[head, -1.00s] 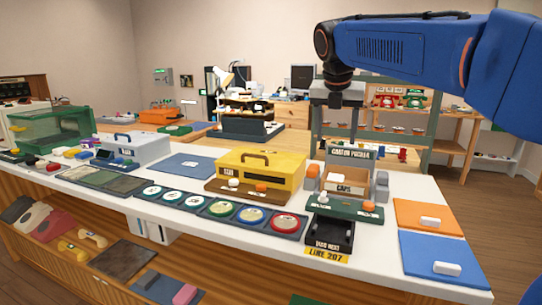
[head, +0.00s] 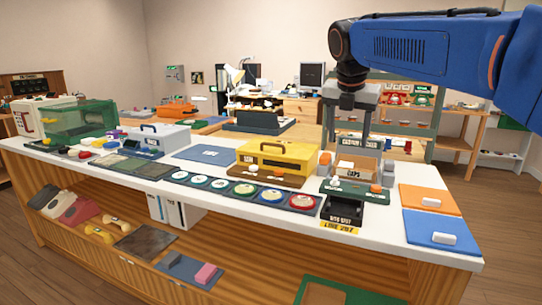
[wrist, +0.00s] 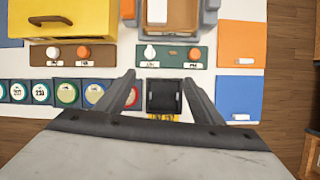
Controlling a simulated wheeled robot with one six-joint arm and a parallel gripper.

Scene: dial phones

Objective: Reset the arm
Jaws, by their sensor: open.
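My gripper (head: 350,133) is open and empty, hanging from my blue arm over the counter in the head view. In the wrist view my gripper (wrist: 159,92) points down with its two fingers spread apart, above a small black tray (wrist: 164,96). The same black tray (head: 342,211) shows in the head view at the counter's front edge, with a yellow "LINE 207" label. Behind it is a green board (head: 345,190) with a white knob and an orange knob. A box marked "CAPS" (head: 357,171) stands behind that, partly below the fingers.
A yellow box (head: 273,157), a grey box (head: 160,137) and a green clear-sided case (head: 80,119) stand on the counter. Coloured discs lie in a row along the front. Orange (head: 428,198) and blue (head: 433,227) mats lie at right. Air above the counter is clear.

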